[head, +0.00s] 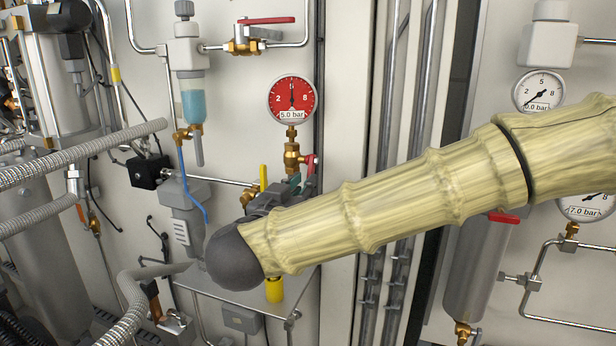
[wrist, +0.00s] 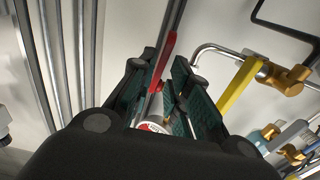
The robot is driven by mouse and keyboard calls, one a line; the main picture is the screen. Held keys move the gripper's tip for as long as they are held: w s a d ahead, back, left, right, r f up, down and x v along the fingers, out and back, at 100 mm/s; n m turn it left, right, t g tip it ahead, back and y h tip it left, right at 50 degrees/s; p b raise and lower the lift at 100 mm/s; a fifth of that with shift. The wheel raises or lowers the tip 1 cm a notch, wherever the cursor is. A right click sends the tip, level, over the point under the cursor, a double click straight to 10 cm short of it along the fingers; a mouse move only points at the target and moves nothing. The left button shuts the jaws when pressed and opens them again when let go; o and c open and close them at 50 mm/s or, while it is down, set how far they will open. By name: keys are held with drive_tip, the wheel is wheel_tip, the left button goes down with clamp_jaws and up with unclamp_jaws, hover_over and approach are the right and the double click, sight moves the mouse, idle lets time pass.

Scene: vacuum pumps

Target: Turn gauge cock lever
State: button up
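A red-faced gauge (head: 292,99) reading 5.0 bar hangs on the wall panel in the head view. Below it is a brass cock (head: 291,157) with a small red lever (head: 311,162) on its right side. My gripper (head: 297,183) is just below this lever, and my arm hides much of it. In the wrist view, my gripper (wrist: 165,68) has its two green-padded fingers apart. A red lever (wrist: 164,62) stands between them, nearer the left finger, with a gap on the right. I cannot tell whether the left finger touches it.
A yellow handle (wrist: 237,88) on a brass valve is close right of my fingers in the wrist view. A red-handled valve (head: 246,38) sits higher on the panel. Pipes (head: 405,90) run vertically to the right. A blue-filled bowl (head: 194,103) is at left.

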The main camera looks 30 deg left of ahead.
drive_tip(key=shift+p+x, duration=0.5)
drive_tip(key=shift+x, duration=1.5)
clamp_jaws()
